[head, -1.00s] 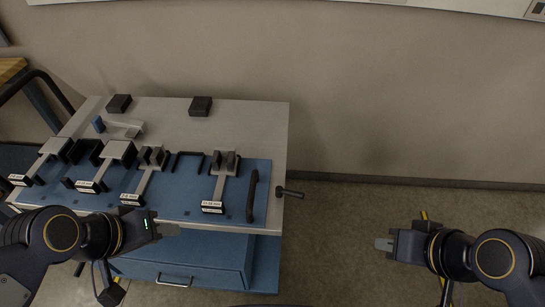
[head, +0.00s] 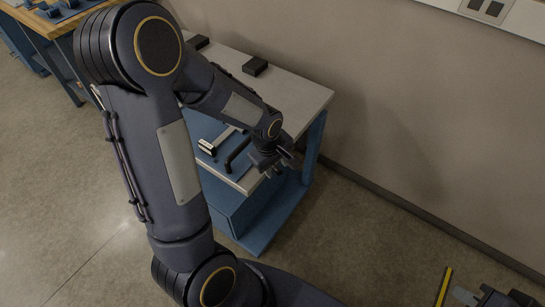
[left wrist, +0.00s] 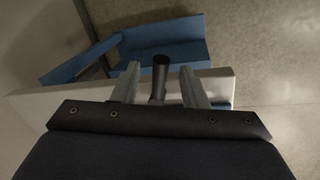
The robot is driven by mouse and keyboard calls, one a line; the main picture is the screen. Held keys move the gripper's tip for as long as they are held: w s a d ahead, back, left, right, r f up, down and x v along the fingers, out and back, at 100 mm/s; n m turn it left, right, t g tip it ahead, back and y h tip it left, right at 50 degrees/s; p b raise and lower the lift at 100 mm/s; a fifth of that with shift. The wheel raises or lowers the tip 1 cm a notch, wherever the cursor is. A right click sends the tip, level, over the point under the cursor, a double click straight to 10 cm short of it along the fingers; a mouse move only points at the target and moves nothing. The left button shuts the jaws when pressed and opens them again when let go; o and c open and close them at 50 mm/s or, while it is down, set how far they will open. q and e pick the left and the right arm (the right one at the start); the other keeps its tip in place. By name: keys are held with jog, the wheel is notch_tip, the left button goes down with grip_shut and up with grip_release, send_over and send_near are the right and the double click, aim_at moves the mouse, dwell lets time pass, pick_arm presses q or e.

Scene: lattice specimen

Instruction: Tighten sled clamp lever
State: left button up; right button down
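My left gripper (head: 279,170) is at the right edge of the workbench. In the left wrist view its two fingers (left wrist: 160,88) are apart, with a dark round lever (left wrist: 160,75) between them and a gap on each side. The lever is hidden by the gripper in the head view. The blue sled board (head: 214,134) lies on the bench top, partly hidden by my left arm, with a black bar handle (head: 238,153) near its right end. My right gripper (head: 466,295) is at the lower right, partly cut off, far from the bench.
The bench top (head: 300,90) is pale, and a black block (head: 255,66) stands at its back. A blue drawer cabinet (head: 240,208) is under it. Another wooden bench (head: 55,22) stands at the far left.

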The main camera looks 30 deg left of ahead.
aim_at(277, 169)
pick_arm(q)
jog(key=shift+w+d+f, duration=0.1)
jog(key=shift+w+f, duration=0.05)
jog(key=shift+f, duration=0.6)
jog(key=shift+w+f, duration=0.1)
jog(key=shift+f, duration=0.65)
